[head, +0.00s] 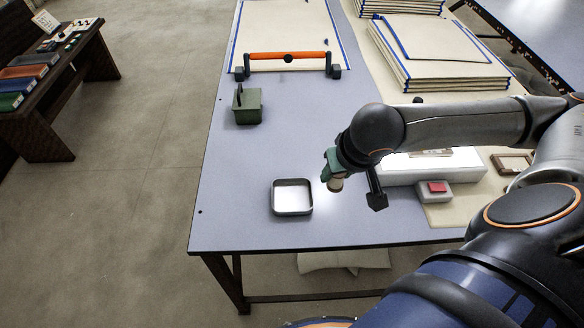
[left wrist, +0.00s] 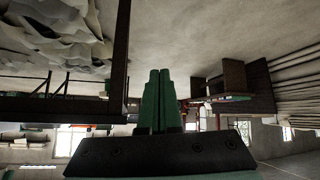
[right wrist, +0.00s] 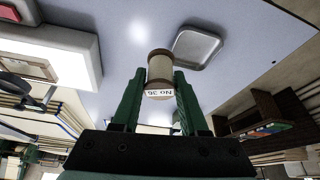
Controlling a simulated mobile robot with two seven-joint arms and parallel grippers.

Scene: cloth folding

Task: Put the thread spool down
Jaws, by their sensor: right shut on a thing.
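The thread spool (right wrist: 160,70) has cream thread and brown ends, one marked "No 36" in the right wrist view. My right gripper (right wrist: 159,84) is shut on it, with a green finger on each side. In the head view the spool (head: 336,184) hangs below the right gripper (head: 332,163), over the table, to the right of a small square metal tray (head: 292,197). The tray (right wrist: 197,47) looks empty in both views. My left gripper (left wrist: 159,76) is shut and empty in the left wrist view; the head view does not show it.
The blue-grey table (head: 245,180) has free room around the tray. A green box (head: 247,106) and an orange-handled bar (head: 288,56) stand farther back. A white block (head: 440,167) and a small box with a red top (head: 437,188) lie right of the arm.

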